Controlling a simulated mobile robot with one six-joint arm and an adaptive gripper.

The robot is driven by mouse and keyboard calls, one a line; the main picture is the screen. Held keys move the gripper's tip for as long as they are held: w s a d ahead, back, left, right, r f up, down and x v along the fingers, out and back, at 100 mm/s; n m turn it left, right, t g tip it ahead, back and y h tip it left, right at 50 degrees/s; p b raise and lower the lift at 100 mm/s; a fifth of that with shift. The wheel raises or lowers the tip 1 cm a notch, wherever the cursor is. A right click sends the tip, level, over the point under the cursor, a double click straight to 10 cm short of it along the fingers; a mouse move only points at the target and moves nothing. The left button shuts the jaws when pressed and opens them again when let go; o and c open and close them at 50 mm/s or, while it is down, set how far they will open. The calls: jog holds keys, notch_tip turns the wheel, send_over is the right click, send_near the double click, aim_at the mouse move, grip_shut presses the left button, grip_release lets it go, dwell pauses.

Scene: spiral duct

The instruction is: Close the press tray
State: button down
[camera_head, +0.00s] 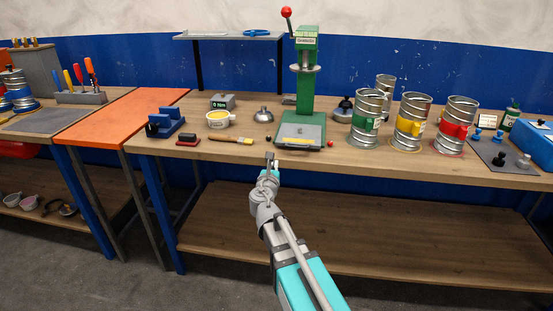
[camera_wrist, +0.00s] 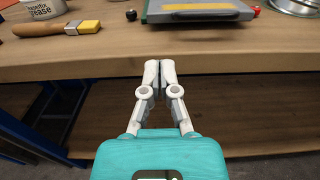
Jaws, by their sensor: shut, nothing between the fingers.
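The green press (camera_head: 305,85) stands on the bench, with a red ball on its lever at the top. Its grey press tray (camera_head: 300,131) is at the front of its base, near the bench's front edge, with a yellow strip along its front. The tray also shows at the top of the wrist view (camera_wrist: 198,13). How far it is pulled out is hard to tell. My gripper (camera_head: 270,157) is shut and empty, at the bench's front edge, lower left of the tray and apart from it. In the wrist view my gripper's fingertips (camera_wrist: 160,66) are together below the tray.
A yellow-tipped brush (camera_head: 230,138) and a grease tub (camera_head: 219,119) lie left of the press. Metal cans with green, yellow and red bands (camera_head: 410,121) stand to the right. The bench edge (camera_wrist: 230,62) runs behind my fingertips. A lower shelf (camera_head: 370,235) is empty.

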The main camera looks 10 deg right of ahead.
jog(key=shift+v, duration=1.15)
jog(key=c, duration=1)
grip_release()
jog(key=shift+d, duration=0.15)
jog(key=shift+o, duration=1.2)
jog(key=shift+s+d+f+m, duration=0.15)
jog(key=shift+d+m, duration=0.1)
jog(key=shift+m, duration=0.25)
jog(key=shift+o, duration=0.4)
jog(key=s+d+f+m+g+h, duration=0.2)
jog(key=d+f+m+g, duration=0.3)
jog(key=m, duration=0.5)
jog(key=shift+s+d+h, duration=0.4)
jog(key=shift+s+d, duration=0.45)
jog(key=shift+d, duration=0.15)
jog(key=s+d+f+m+g+y, duration=0.3)
jog(key=s+f+m+g, duration=0.6)
jog(key=m, duration=0.5)
jog(key=s+a+f+m+g+y, duration=0.3)
jog(key=s+a+f+m+y, duration=0.1)
jog(key=s+m, duration=0.3)
jog(key=shift+s+a+y, duration=0.35)
jog(key=shift+s+y, duration=0.35)
jog(key=shift+s, duration=0.35)
